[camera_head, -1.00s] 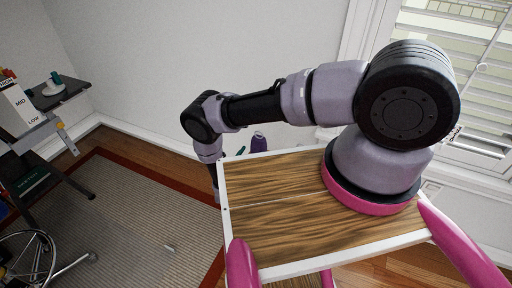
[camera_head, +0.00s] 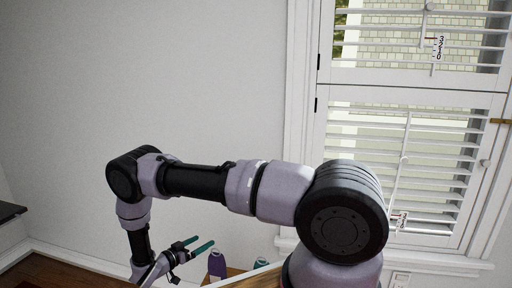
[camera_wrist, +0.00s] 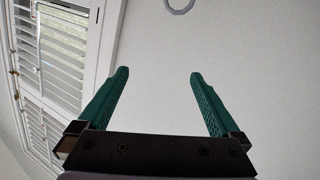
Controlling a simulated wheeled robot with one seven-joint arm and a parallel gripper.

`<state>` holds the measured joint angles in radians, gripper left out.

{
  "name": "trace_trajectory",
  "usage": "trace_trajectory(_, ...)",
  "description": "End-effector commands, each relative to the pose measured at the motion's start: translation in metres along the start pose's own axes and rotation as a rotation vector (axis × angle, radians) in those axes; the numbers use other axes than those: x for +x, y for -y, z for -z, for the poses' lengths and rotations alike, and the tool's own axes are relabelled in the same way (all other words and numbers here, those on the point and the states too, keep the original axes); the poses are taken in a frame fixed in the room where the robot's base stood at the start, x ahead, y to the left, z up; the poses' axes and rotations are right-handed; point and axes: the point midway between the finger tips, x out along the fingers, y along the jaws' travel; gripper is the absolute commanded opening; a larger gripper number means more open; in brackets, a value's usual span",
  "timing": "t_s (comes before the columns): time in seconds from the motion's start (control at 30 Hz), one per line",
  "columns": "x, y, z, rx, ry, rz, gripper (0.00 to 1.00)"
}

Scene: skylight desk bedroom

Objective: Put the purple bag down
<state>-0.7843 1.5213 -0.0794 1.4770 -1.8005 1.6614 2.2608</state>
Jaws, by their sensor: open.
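My gripper (camera_head: 206,240) shows at the lower left in the head view, its two teal fingers apart and pointing right. In the wrist view my gripper (camera_wrist: 158,74) is open, with nothing between the fingers. A small purple thing (camera_head: 217,265), likely the purple bag, shows upright just below and right of the fingertips in the head view. It appears apart from them; its lower part is cut off by the frame edge. A pale lilac-grey ring (camera_wrist: 180,4) is partly visible at the top of the wrist view; I cannot tell what it belongs to.
A small teal thing (camera_head: 261,263) shows right of the purple one, near a wood edge. A shuttered window (camera_head: 400,130) fills the right side. The plain wall (camera_head: 150,80) is behind. A dark shelf edge (camera_head: 10,211) is at the far left.

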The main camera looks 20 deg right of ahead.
Motion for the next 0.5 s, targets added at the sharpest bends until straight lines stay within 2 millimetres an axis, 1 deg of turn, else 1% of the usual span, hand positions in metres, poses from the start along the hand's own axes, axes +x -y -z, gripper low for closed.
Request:
trace_trajectory(0.03, 0.004, -0.002, 0.032, -0.016, 0.052, -0.052, 1.00)
trace_trajectory(0.07, 0.006, -0.005, 0.048, -0.033, 0.084, -0.079, 1.00)
trace_trajectory(0.1, 0.008, -0.010, 0.068, -0.055, 0.129, -0.112, 1.00)
trace_trajectory(0.17, 0.011, -0.018, 0.098, -0.085, 0.200, -0.154, 1.00)
trace_trajectory(0.2, 0.014, -0.025, 0.117, -0.104, 0.250, -0.179, 1.00)
trace_trajectory(0.27, 0.016, -0.036, 0.145, -0.131, 0.326, -0.207, 1.00)
trace_trajectory(0.3, 0.018, -0.044, 0.163, -0.147, 0.378, -0.219, 1.00)
trace_trajectory(0.37, 0.019, -0.058, 0.189, -0.168, 0.459, -0.232, 1.00)
trace_trajectory(0.4, 0.020, -0.068, 0.206, -0.181, 0.513, -0.237, 1.00)
trace_trajectory(0.47, 0.020, -0.083, 0.231, -0.195, 0.593, -0.234, 1.00)
trace_trajectory(0.5, 0.020, -0.094, 0.246, -0.204, 0.645, -0.225, 1.00)
